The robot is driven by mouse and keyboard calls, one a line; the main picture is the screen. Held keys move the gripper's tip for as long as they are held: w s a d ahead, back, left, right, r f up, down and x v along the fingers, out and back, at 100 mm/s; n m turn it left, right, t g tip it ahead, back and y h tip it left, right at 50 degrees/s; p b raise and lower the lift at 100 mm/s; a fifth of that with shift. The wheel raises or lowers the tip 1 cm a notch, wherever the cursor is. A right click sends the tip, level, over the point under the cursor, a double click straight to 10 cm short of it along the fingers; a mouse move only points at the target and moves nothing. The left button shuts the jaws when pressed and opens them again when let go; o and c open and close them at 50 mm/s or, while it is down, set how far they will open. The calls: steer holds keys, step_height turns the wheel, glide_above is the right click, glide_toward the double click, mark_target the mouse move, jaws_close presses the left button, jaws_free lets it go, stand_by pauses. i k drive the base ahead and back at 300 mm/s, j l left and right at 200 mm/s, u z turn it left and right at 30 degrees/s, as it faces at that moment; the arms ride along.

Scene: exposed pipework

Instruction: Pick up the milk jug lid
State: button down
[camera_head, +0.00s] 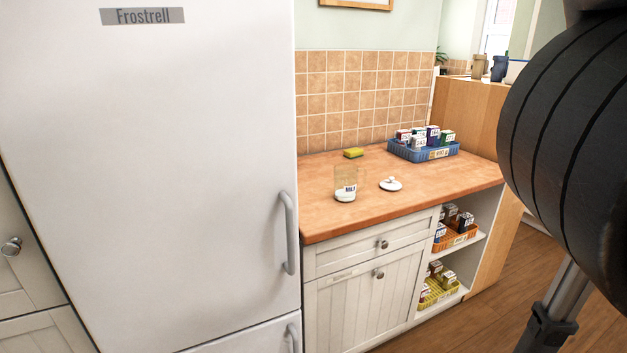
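The milk jug lid (391,185) is a small white round lid with a knob on top. It lies knob up on the wooden counter, apart from the jug and to its right. The milk jug (346,183) is a clear vessel with a "MILK" label and something white at its bottom. It stands upright and open on the counter, near the front edge. My gripper is not in view; only a dark part of my arm shows large at the right edge.
A blue crate (425,154) of small cartons stands at the counter's back right. A yellow sponge (353,153) lies near the tiled wall. The tall white fridge (150,170) borders the counter on the left. Open shelves below hold an orange basket (457,239) and a yellow basket (440,293).

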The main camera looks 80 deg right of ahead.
mark_target(391, 184)
steer(key=z, duration=1.95)
